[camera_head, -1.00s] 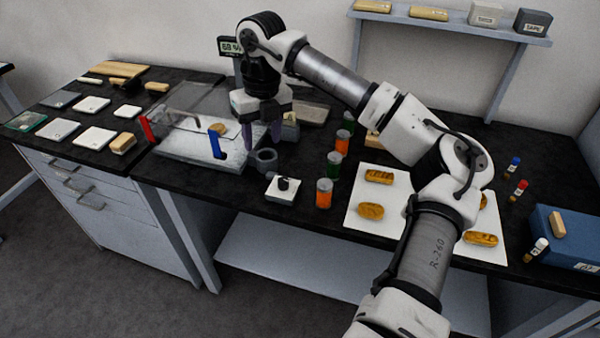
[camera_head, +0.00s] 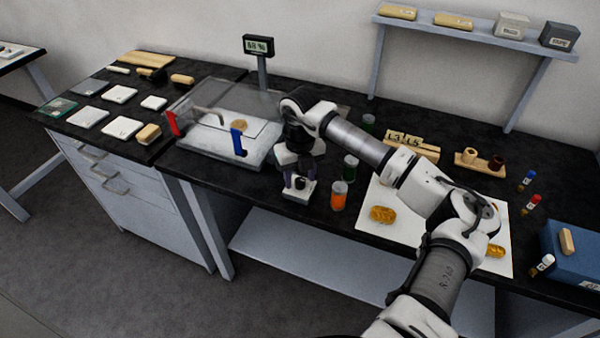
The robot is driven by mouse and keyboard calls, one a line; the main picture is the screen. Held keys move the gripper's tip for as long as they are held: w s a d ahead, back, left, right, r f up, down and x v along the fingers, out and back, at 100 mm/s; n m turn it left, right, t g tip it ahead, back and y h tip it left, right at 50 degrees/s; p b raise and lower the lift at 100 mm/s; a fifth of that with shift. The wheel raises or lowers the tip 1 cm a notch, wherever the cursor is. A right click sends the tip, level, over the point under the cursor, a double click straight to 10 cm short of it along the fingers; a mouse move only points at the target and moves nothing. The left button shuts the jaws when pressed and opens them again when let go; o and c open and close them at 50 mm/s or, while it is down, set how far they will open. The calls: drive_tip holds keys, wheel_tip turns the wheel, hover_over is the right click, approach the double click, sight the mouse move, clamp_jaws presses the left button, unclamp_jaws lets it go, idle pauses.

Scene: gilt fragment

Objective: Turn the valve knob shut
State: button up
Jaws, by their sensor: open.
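The valve knob (camera_head: 299,183) is a small black knob on a white square base (camera_head: 297,196) near the front edge of the bench. My gripper (camera_head: 300,176) points down right over it. Its dark fingers appear on either side of the knob and are open. Whether the fingers touch the knob cannot be told. The gripper body hides part of the base's back. A small display (camera_head: 258,45) on a post reads about 68 %.
A clear-lidded box (camera_head: 215,125) with red and blue clips stands left of my gripper. A white sheet (camera_head: 375,225) with gold pieces lies further right. A wall shelf (camera_head: 470,35) hangs behind.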

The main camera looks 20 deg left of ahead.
drive_tip(key=shift+f, duration=0.3)
drive_tip(key=c, duration=1)
